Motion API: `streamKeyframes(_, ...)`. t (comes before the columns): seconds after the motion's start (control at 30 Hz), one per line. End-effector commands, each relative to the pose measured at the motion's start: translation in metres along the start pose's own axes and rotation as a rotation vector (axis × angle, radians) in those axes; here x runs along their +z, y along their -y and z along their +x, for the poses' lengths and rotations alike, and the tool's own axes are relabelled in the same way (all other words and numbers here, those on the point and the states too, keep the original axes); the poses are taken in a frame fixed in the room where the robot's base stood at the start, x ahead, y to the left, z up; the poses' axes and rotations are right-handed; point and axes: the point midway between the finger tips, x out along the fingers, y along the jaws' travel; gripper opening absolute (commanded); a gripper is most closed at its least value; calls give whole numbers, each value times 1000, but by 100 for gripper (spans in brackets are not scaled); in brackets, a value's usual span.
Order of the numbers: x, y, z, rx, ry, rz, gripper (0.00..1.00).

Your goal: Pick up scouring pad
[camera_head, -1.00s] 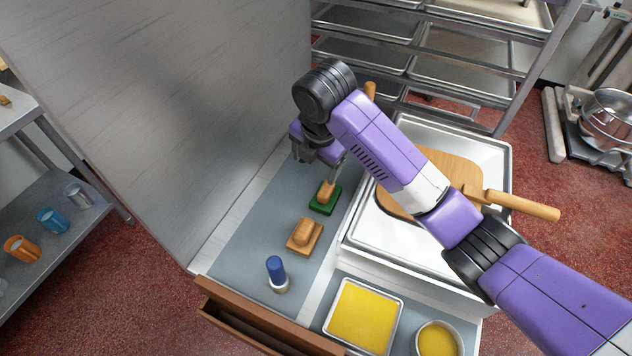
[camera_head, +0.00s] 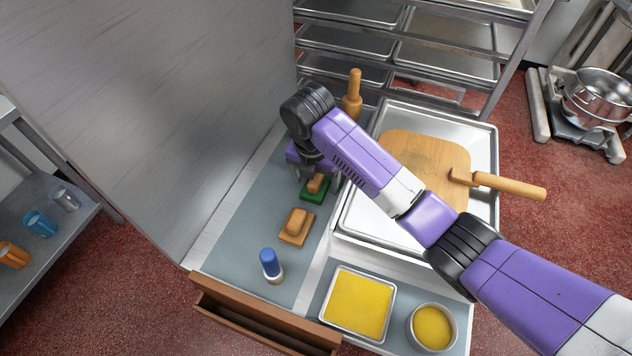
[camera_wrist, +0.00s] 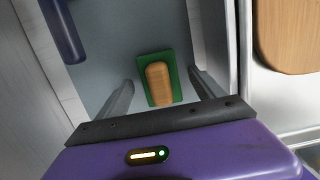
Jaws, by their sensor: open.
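The scouring pad (camera_head: 315,193) is a green rectangle with a light wooden block handle on top. It lies on the grey mat to the left of the steel tray. My gripper (camera_head: 318,180) is over the pad from behind, pointing down. In the wrist view my gripper (camera_wrist: 162,92) is open, with one finger on each side of the pad and nothing held. Whether the fingers touch the pad cannot be told.
A brown block with a wooden handle (camera_head: 296,227) and a blue-capped cylinder (camera_head: 270,265) stand nearer on the mat. A steel tray (camera_head: 352,228) with a wooden board (camera_head: 425,150) is to the right. A tall metal panel (camera_head: 130,110) rises on the left.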

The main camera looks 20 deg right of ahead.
Motion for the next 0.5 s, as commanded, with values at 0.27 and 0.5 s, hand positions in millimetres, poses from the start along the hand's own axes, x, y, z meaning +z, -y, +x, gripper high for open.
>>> streamKeyframes(0.27, 0, 0, 6, 0, 1, 0, 78)
streamKeyframes(0.5, 0, 0, 6, 0, 1, 0, 37)
